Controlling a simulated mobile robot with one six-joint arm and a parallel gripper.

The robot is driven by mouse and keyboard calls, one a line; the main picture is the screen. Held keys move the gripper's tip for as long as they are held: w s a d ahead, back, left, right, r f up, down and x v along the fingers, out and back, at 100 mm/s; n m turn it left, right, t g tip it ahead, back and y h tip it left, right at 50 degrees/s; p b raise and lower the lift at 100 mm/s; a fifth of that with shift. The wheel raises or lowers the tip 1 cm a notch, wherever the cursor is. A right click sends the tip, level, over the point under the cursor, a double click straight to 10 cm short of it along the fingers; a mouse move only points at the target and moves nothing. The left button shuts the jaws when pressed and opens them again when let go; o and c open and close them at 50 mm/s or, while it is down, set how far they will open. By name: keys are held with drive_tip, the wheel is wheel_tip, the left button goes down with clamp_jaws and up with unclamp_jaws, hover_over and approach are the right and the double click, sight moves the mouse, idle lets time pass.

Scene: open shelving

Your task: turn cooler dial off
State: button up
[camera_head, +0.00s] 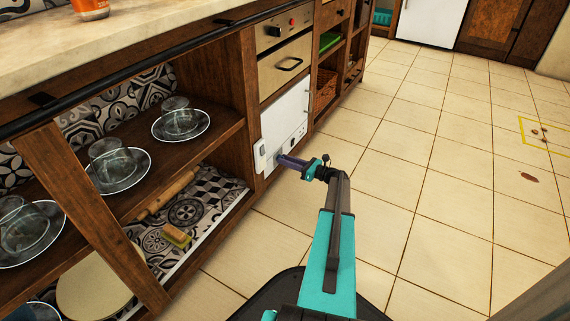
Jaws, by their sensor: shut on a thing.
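The cooler (281,113) is a white front panel set low in the wooden cabinet, under the oven. Small dark controls show on its lower right part. My gripper (281,158) reaches the lower part of this panel from the right, with its purple fingers pointing left at the white front. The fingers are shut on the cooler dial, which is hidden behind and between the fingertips. The dial's setting cannot be seen.
The oven (284,66) with knobs is above the cooler. Open shelves (205,140) to the left hold glass bowls on plates (181,125), a rolling pin (170,196) and a brush (175,236). The tiled floor (420,150) to the right is mostly clear.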

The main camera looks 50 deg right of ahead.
drive_tip(key=shift+r, duration=0.1)
idle(0.4)
drive_tip(key=o, duration=1.1)
drive_tip(key=p+v, duration=0.5)
drive_tip(key=v, duration=0.9)
drive_tip(key=shift+p, duration=0.3)
